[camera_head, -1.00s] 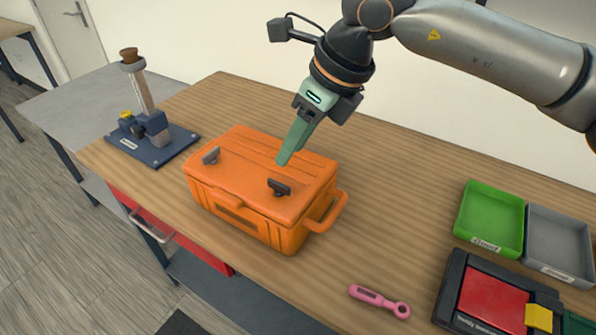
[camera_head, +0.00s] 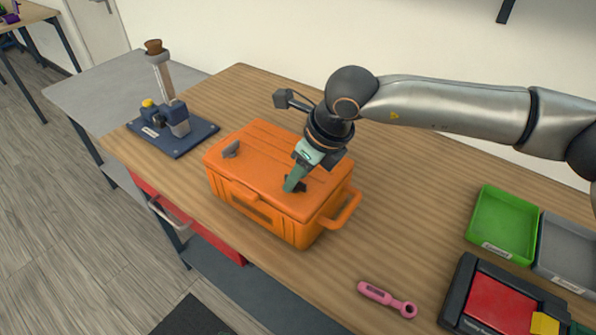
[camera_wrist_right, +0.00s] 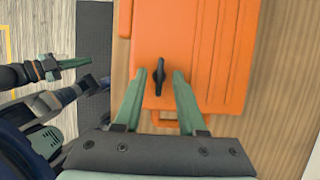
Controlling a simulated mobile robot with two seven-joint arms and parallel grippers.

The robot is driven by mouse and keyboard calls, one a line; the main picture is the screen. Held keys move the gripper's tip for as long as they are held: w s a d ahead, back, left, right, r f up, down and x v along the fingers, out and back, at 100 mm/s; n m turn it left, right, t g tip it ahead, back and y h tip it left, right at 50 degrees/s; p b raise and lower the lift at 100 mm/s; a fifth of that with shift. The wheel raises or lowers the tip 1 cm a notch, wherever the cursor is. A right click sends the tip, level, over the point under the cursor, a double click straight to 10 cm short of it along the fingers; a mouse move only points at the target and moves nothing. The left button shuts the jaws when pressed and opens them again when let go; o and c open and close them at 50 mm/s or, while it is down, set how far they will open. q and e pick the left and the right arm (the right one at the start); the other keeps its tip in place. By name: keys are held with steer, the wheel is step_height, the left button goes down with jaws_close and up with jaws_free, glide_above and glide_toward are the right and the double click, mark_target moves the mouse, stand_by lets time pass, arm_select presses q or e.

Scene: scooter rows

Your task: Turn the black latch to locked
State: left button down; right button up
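An orange case (camera_head: 262,160) stands on the wooden table and also shows in the right wrist view (camera_wrist_right: 215,50). A black latch (camera_wrist_right: 158,78) sits on its lid, long axis pointing up and down in that view. In the head view the latch (camera_head: 300,187) is partly hidden by my right gripper (camera_head: 291,188). My right gripper (camera_wrist_right: 159,73) is open, with one green finger on each side of the latch and gaps visible to both. My left gripper (camera_wrist_right: 68,63) shows side-on at the left of the wrist view; its opening is unclear.
A blue fixture (camera_head: 172,130) stands left of the case. A pink tool (camera_head: 387,299), green tray (camera_head: 503,224), grey tray (camera_head: 568,250) and dark box with a red panel (camera_head: 500,305) lie to the right.

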steer(key=shift+f, duration=0.1)
jaws_close()
stand_by(0.3)
